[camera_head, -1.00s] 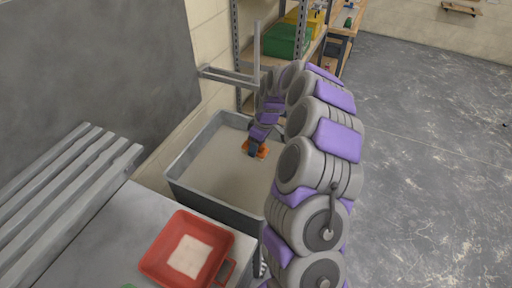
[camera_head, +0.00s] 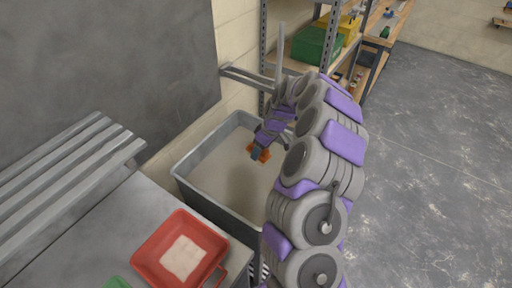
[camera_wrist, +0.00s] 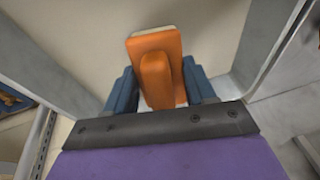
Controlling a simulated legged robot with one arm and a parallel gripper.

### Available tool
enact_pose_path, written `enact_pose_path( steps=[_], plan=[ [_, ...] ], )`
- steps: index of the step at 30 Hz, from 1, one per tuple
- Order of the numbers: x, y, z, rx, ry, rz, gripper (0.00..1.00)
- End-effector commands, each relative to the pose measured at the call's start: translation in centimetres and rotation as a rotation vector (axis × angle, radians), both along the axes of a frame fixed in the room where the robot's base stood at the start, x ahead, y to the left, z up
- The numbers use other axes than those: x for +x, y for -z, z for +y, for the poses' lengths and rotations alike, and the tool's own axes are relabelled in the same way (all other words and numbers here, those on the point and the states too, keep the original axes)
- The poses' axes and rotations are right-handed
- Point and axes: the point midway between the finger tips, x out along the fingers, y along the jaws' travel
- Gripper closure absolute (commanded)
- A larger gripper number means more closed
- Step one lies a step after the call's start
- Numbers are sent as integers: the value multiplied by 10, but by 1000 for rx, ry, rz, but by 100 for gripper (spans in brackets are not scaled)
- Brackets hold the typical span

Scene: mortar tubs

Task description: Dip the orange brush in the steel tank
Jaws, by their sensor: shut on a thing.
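The steel tank (camera_head: 190,190) is a grey rectangular tub filled with a pale, beige material. It stands beyond the counter, against the wall. The orange brush (camera_head: 262,153) is over the tank's interior, towards its far right part. My gripper (camera_head: 258,152) holds it from above. In the wrist view my gripper (camera_wrist: 163,92) has its blue fingers on both sides of the brush's orange handle, and the brush (camera_wrist: 155,60) shows its orange block with a pale edge. The pale material fills the view behind it. Whether the bristles touch the material cannot be told.
A red tray (camera_head: 150,262) with a pale patch sits on the grey counter (camera_head: 95,235) in front of the tank. A slatted grey rack (camera_head: 60,190) is at left. A metal bracket (camera_head: 245,77) and shelving with a green bin (camera_head: 312,45) stand behind. Open floor lies right.

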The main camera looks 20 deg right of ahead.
Motion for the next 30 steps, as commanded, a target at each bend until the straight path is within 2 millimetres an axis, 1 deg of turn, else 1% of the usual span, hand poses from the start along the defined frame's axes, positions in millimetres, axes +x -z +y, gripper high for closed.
enact_pose_path(
  steps=[1, 10, 22, 30],
  plan=[
    [0, 6, 1, -1, 0, 1, 70],
    [0, 32, 11, -9, -1, 1, 70],
    [0, 70, 2, -1, -1, 1, 70],
    [0, 93, 6, -6, -1, 0, 70]
  ],
)
